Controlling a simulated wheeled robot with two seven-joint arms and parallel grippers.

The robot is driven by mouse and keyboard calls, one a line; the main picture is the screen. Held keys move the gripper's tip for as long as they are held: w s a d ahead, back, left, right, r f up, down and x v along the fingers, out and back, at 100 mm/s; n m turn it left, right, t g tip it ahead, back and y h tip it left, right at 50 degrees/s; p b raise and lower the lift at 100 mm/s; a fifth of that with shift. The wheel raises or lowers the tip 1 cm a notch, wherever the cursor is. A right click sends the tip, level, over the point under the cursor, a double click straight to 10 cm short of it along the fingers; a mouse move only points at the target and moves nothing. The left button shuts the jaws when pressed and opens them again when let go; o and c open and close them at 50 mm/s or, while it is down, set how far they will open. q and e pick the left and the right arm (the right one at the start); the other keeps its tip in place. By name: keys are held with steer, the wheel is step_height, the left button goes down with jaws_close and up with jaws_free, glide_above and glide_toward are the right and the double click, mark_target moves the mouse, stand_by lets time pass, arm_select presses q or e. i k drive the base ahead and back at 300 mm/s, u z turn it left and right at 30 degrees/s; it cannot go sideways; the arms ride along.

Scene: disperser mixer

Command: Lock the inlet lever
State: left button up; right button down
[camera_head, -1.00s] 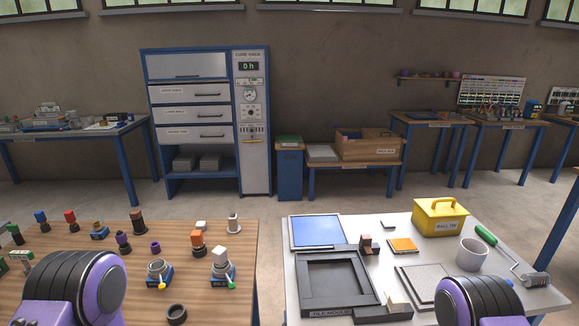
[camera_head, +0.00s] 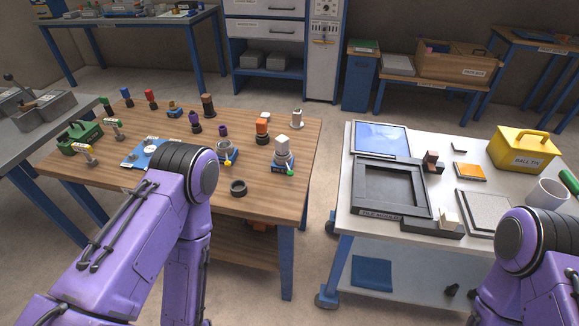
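No part is clearly readable as the inlet lever. I cannot tell whether either is locked. A blue plate (camera_head: 136,153) with a round pale part lies left of them, partly hidden by my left arm. Both my arms show only as purple links with black joints; neither gripper is in view.
Several coloured pegs stand at the table's back, with a green box (camera_head: 78,137) at the left and a dark ring (camera_head: 238,188) near the front. A grey table (camera_head: 397,237) to the right holds a black frame (camera_head: 363,207) and yellow tin (camera_head: 524,149). A gap separates the tables.

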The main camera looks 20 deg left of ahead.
mark_target(290, 172)
steer(key=u, duration=1.85)
steer(key=k, duration=1.25)
steer(key=z, duration=1.55)
steer(key=i, duration=0.5)
steer(key=z, duration=0.05)
